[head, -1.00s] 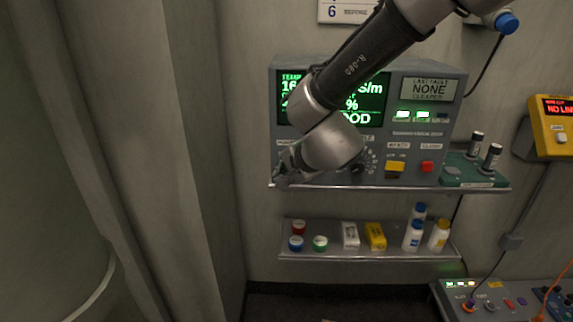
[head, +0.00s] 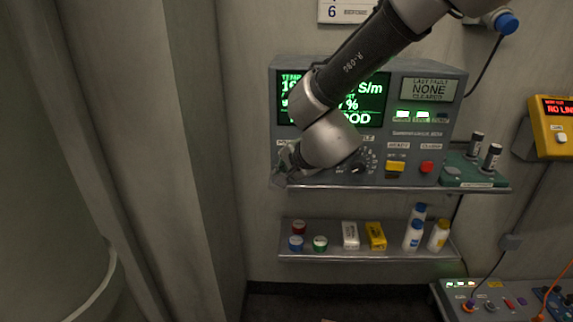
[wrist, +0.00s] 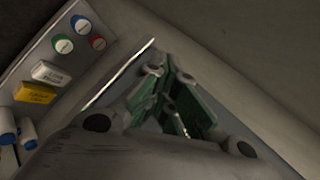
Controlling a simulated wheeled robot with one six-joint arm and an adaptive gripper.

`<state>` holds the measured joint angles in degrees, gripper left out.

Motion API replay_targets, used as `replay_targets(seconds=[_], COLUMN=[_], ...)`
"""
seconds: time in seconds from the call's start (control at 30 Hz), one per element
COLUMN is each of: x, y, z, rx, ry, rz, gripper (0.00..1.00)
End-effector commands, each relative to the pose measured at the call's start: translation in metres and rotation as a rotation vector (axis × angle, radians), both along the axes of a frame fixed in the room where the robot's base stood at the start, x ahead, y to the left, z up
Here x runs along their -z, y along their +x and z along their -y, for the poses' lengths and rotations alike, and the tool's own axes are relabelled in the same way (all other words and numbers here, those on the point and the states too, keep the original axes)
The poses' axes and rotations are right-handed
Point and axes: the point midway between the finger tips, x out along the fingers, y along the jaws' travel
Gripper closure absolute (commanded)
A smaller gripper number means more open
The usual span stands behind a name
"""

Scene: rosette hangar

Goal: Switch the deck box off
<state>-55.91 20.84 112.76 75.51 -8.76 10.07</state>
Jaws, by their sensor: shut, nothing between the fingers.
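The deck box (head: 459,130) is a grey instrument with a green-lit screen (head: 369,104), a knob, a yellow button (head: 396,166) and a red button (head: 427,167). Its screen and small green lamps are lit. My gripper (head: 282,176) is at the box's lower left front corner, partly hidden behind my wrist, with nothing held. In the wrist view my gripper (wrist: 178,122) shows its green-padded fingers in front of the grey box and its shelf edge. My arm covers part of the screen and the left of the panel. I cannot tell whether the fingers touch a control there.
A lower shelf (head: 345,257) holds several capped jars, a white box (head: 350,235), a yellow box (head: 375,236) and bottles. A green holder (head: 470,172) stands right of the box. A yellow unit (head: 553,127) hangs at the right wall. A curtain-like wall (head: 170,150) is close on the left.

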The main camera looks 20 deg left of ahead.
Motion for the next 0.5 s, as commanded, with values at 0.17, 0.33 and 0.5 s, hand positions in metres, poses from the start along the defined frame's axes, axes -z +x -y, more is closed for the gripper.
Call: replay_targets(seconds=[0.17,0.33,0.5], x=[0.0002,0.0001,-0.0001], y=[0.0024,0.0026,-0.0019], z=[0.0008,0.0013,0.0035], rx=[0.004,0.006,0.006], ry=[0.0,-0.001,-0.001], rz=[0.001,0.003,0.003], gripper=[1.0,1.0,1.0])
